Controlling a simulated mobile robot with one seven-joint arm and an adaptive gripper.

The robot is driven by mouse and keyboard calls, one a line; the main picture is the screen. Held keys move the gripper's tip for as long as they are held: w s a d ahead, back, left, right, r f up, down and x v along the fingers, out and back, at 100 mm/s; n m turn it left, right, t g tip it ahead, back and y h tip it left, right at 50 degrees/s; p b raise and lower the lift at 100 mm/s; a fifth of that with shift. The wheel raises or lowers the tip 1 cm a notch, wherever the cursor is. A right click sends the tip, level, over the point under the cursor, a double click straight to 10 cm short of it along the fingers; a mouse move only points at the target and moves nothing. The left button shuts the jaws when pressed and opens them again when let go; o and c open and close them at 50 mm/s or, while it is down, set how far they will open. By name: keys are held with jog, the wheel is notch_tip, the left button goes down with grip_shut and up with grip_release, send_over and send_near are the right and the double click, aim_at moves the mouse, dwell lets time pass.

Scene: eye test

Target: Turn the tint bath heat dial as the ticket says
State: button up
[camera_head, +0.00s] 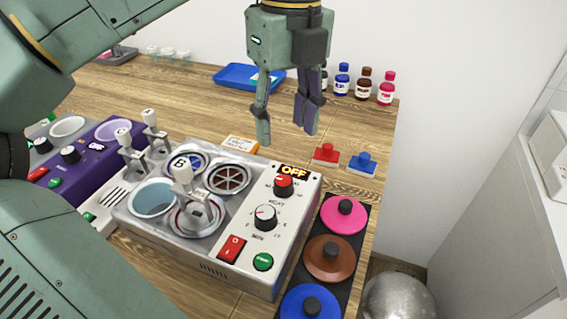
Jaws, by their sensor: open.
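The tint bath (205,262) is a grey box with round wells and a white control panel at its right. The panel has a display (294,170) reading OFF, a red-capped dial (284,186), a black-and-white dial (265,218), a red rocker switch (231,248) and a green button (263,262). Small lettering between the dials seems to read HEAT; which dial it labels I cannot tell. An orange-edged slip (240,146), perhaps the ticket, lies behind the bath; its writing is unreadable. My gripper (287,135) is open and empty, pointing down above the table behind the panel.
Bottles (364,84) and a blue tray (236,76) are at the back. A purple unit (93,160) stands left.

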aim_at(284, 180)
notch_tip(284, 180, down, 10)
jog(key=shift+s+a+f+p, duration=0.15)
jog(key=shift+f+p, duration=0.1)
jog(key=shift+p, duration=0.5)
grip_shut()
